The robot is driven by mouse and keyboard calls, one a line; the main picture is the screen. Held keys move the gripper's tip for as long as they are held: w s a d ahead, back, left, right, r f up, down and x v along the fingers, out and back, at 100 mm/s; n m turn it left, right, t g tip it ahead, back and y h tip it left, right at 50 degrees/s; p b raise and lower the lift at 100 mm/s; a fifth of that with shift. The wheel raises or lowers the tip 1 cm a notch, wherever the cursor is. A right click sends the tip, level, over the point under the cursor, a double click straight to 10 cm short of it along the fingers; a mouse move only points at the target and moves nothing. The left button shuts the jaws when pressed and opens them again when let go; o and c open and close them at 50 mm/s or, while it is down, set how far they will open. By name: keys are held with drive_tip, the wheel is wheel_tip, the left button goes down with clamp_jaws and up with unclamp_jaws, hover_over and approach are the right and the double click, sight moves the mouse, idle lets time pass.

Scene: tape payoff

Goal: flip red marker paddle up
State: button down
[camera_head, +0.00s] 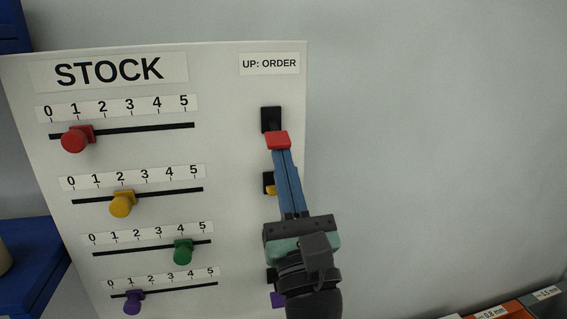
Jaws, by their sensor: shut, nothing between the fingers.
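The red marker paddle (278,140) is at the top of the column of paddles under the "UP: ORDER" label (269,64). It sticks out below its black base plate (271,117), so it looks to be down. My gripper (281,152) is shut, with its blue fingers pointing up the board. Its fingertips are at the lower edge of the red paddle; I cannot tell whether they touch it. The yellow paddle (271,190) is partly hidden behind the fingers. The purple paddle (277,300) is partly hidden by my wrist, and any green paddle is hidden.
The white STOCK board (230,130) has sliders on its left: red (75,140), yellow (121,205), green (183,251) and purple (133,302). Blue bins (30,265) stand at the left edge. Labelled bins (500,311) are at the bottom right. The wall area right of the board is clear.

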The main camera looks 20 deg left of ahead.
drive_tip(key=shift+s+d+r+p, duration=0.1)
drive_tip(key=shift+r+p, duration=0.25)
drive_tip(key=shift+p, duration=0.05)
drive_tip(key=p, duration=0.1)
drive_tip(key=r+p, duration=0.1)
drive_tip(key=r, duration=0.1)
drive_tip(key=shift+s+d+p, duration=0.25)
drive_tip(key=shift+s+p, duration=0.15)
drive_tip(key=shift+s, duration=0.1)
